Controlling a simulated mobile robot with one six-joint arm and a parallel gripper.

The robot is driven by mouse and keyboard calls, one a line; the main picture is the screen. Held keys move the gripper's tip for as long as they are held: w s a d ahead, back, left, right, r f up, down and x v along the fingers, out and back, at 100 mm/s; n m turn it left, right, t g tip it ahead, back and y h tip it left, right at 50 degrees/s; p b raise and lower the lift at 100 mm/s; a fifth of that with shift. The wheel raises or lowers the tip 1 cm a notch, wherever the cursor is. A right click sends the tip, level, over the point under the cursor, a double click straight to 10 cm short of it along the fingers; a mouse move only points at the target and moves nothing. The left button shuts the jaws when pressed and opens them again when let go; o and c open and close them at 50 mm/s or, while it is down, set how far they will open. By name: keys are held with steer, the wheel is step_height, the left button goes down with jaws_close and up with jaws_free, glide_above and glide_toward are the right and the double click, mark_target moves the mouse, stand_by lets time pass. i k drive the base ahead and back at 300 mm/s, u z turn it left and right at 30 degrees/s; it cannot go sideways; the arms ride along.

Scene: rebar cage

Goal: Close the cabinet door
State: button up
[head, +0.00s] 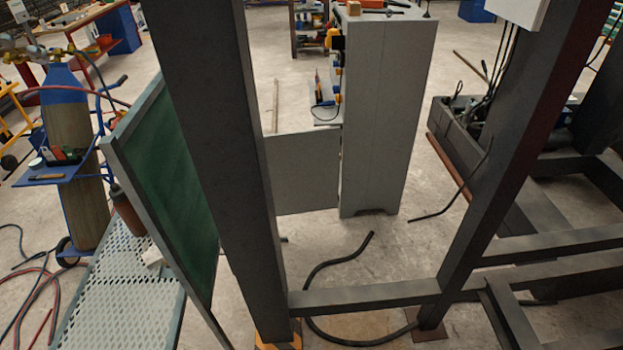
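A grey cabinet (382,120) stands upright past the dark steel frame, with its plain side panel facing me. Its front faces left, and tools show on an open shelf (325,112) there. A flat grey panel, which looks like the cabinet door (303,172), stands out to the left from the lower front edge, swung open. The door's left end is hidden behind a thick dark post. The cabinet's inside is mostly hidden from here. My gripper is not in view.
A dark steel post (222,150) and low crossbeam (365,297) stand between me and the cabinet. A green framed screen (170,180), perforated bench (120,300) and gas cylinder (75,160) are at left. A black hose (335,262) lies on the floor before the cabinet.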

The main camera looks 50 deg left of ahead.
mark_target(304, 165)
steer(key=i, duration=0.4)
steer(key=u, duration=0.95)
steer(key=i, duration=0.8)
steer(key=u, duration=4.5)
steer(key=i, duration=0.15)
steer(key=z, duration=3.1)
